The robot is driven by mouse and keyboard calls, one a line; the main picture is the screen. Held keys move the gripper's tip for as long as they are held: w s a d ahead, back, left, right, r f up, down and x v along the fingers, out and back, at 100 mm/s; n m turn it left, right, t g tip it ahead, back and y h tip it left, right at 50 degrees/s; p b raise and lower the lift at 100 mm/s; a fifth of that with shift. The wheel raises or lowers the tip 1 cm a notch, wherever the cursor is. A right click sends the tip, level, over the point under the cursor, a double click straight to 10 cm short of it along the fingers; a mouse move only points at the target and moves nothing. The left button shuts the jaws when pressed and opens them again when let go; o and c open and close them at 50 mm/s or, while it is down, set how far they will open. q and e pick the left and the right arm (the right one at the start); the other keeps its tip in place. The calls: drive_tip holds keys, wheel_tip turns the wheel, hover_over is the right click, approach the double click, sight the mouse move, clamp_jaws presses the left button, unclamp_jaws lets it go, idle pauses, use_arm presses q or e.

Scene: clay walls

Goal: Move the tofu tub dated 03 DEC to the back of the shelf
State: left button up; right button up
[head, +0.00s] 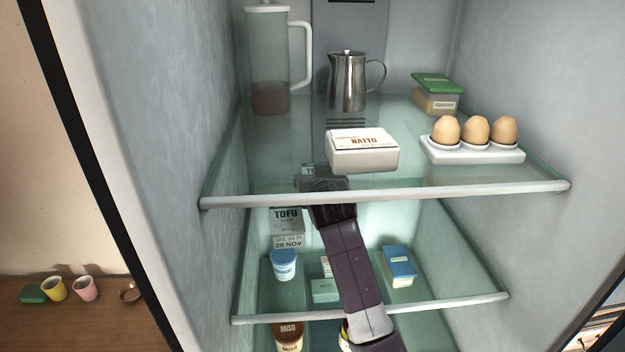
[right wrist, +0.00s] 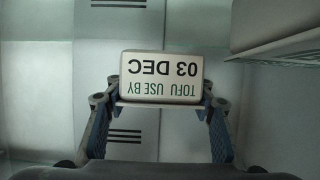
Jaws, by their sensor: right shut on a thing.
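The tofu tub dated 03 DEC (right wrist: 160,77) fills the middle of the right wrist view, a white tub with its label upside down. My right gripper (right wrist: 160,92) is shut on it, one finger at each side. In the head view my right arm reaches into the fridge under the upper glass shelf, and the gripper (head: 318,182) shows dimly through the glass. The held tub is mostly hidden there. Another tofu tub (head: 287,222), dated 28 NOV, is left of my right gripper, below the upper shelf's front edge. My left gripper is not in view.
The upper shelf (head: 400,193) bears a natto box (head: 362,150), eggs in a tray (head: 475,153), a steel pitcher (head: 347,82), a jug (head: 268,60) and a green-lidded box (head: 436,95). Below are a blue-lidded cup (head: 283,264), a blue-lidded box (head: 399,266) and a green box (head: 324,290).

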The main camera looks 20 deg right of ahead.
drive_tip(key=shift+w+a+r, duration=0.1)
drive_tip(key=shift+w+a, duration=0.1)
drive_tip(key=shift+w, duration=0.25)
drive_tip(key=shift+w+a+r, duration=0.1)
drive_tip(key=shift+w+a, duration=0.05)
drive_tip(key=shift+w, duration=0.25)
drive_tip(key=shift+f+p, duration=0.3)
drive_tip(key=shift+p, duration=0.05)
wheel_tip(320, 180, down, 2)
drive_tip(key=shift+f+p, duration=0.1)
drive_tip(key=shift+p, duration=0.6)
drive_tip(key=shift+f, duration=0.3)
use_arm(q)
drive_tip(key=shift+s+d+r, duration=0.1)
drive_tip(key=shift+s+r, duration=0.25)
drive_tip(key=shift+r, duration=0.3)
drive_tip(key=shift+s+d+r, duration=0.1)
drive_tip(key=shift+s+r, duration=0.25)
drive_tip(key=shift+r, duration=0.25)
use_arm(e)
drive_tip(key=shift+f, duration=0.15)
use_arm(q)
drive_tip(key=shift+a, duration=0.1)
use_arm(e)
drive_tip(key=shift+f, duration=0.1)
drive_tip(key=o, duration=1.5)
drive_tip(key=shift+f, duration=0.1)
drive_tip(key=shift+c, duration=0.2)
